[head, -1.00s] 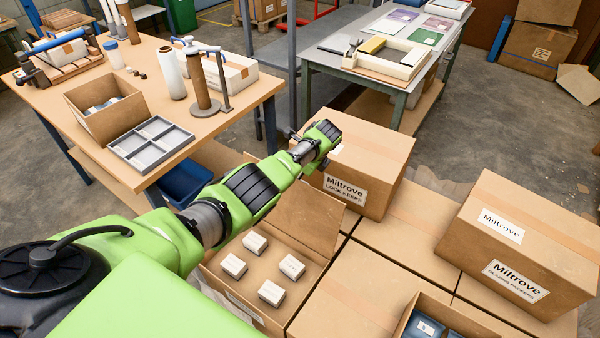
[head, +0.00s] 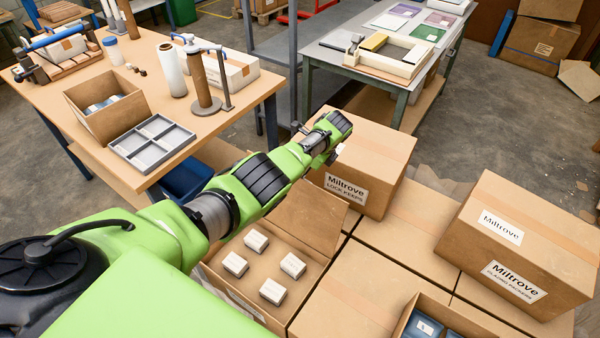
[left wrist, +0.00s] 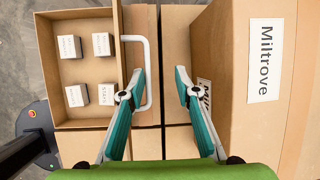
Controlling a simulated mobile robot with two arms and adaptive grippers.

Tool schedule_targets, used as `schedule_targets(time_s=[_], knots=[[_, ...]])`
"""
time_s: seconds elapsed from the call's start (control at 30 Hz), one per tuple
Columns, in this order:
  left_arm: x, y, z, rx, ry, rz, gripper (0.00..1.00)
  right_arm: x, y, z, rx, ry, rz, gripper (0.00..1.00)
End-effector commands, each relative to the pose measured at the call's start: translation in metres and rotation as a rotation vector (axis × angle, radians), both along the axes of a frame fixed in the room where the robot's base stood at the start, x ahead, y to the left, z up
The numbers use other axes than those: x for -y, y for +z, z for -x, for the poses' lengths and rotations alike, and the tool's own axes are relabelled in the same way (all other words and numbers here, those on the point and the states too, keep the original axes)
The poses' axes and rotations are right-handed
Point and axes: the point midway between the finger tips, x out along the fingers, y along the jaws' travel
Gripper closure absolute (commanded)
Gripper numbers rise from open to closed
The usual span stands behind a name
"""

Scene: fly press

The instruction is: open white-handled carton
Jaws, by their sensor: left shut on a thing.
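The open carton (head: 235,305) holds several small white boxes; its brown lid flap (head: 312,215) stands raised at its back right. In the left wrist view the carton (left wrist: 88,13) is at the upper left, with the white handle (left wrist: 149,62) sticking out from the flap's edge. My left gripper (left wrist: 160,75) is at this handle. Its left finger overlaps the handle; its right finger appears apart from it, on the side of the neighbouring box. The exact contact is unclear. In the head view my green left arm hides the fingers. My right gripper is not in view.
A closed Miltrove box (head: 372,160) stands close behind the flap, right of my gripper in the wrist view (left wrist: 240,90). Another Miltrove box (head: 520,245) stands at the right. Flat closed cartons (head: 350,290) lie between. A workbench (head: 150,60) is at the left.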

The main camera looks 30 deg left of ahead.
Motion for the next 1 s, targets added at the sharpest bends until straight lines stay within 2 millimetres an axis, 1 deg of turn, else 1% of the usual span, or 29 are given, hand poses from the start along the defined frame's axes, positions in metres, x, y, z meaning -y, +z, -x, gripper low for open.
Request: schedule_targets(time_s=[0.03, 0.2, 0.4, 0.47, 0.8, 1.0], knots=[[0.018, 0.051, -0.043, 0.107, -0.030, 0.015, 0.87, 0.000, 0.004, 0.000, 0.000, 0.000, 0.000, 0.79], [0.020, 0.057, -0.043, 0.097, -0.027, 0.012, 0.87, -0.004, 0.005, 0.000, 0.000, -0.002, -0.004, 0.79], [0.023, 0.067, -0.045, 0.092, -0.024, 0.009, 0.87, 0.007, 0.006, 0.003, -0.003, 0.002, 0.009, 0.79], [0.025, 0.070, -0.046, 0.091, -0.023, 0.009, 0.87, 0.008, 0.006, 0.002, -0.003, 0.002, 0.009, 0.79], [0.034, 0.091, -0.053, 0.090, -0.024, 0.009, 0.87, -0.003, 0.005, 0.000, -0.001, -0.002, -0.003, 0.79], [0.037, 0.099, -0.055, 0.088, -0.023, 0.008, 0.87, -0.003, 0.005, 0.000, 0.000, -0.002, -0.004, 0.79]])
